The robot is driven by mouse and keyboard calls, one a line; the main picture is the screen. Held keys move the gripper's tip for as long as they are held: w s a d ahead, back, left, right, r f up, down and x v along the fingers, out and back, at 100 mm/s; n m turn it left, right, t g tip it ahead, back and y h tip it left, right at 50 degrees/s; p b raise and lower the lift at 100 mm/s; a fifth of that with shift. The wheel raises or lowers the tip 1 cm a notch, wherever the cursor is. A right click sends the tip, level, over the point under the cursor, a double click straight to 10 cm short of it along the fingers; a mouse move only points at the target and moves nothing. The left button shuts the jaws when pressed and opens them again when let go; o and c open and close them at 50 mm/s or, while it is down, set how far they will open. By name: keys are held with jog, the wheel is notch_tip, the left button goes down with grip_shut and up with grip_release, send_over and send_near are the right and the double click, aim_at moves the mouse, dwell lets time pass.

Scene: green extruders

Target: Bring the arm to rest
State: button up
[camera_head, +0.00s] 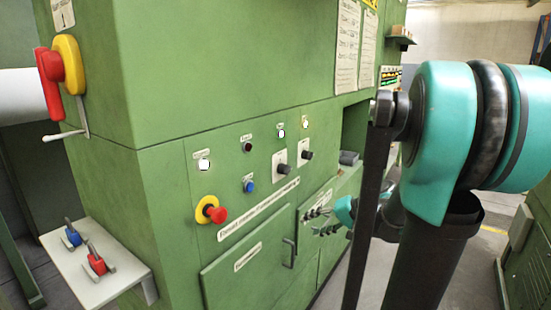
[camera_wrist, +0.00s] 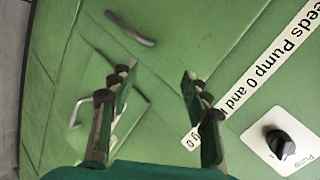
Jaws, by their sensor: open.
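My gripper (camera_head: 310,222) is in front of the lower part of the green machine in the head view, partly hidden behind my own arm. In the wrist view, my gripper (camera_wrist: 157,76) has its two dark fingers spread apart with nothing between them. The machine's green front (camera_wrist: 155,100) shows between and beyond the fingers. I cannot tell the exact distance between fingertips and panel.
The green machine (camera_head: 235,85) fills the left and middle. Its panel carries a red emergency button (camera_head: 217,214), a blue button (camera_head: 249,186), black knobs (camera_head: 283,170) and a door handle (camera_head: 289,253). A white shelf (camera_head: 125,272) sticks out at lower left. Some floor shows at right.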

jog(key=s+d+f+n+g+h, duration=0.1)
jog(key=s+d+f+n+h, duration=0.1)
jog(key=s+d+f+h, duration=0.3)
jog(key=s+f+h, duration=0.4)
jog(key=s+f, duration=0.3)
jog(key=s, duration=0.2)
jog(key=shift+f+n, duration=0.4)
jog(key=shift+s, duration=0.1)
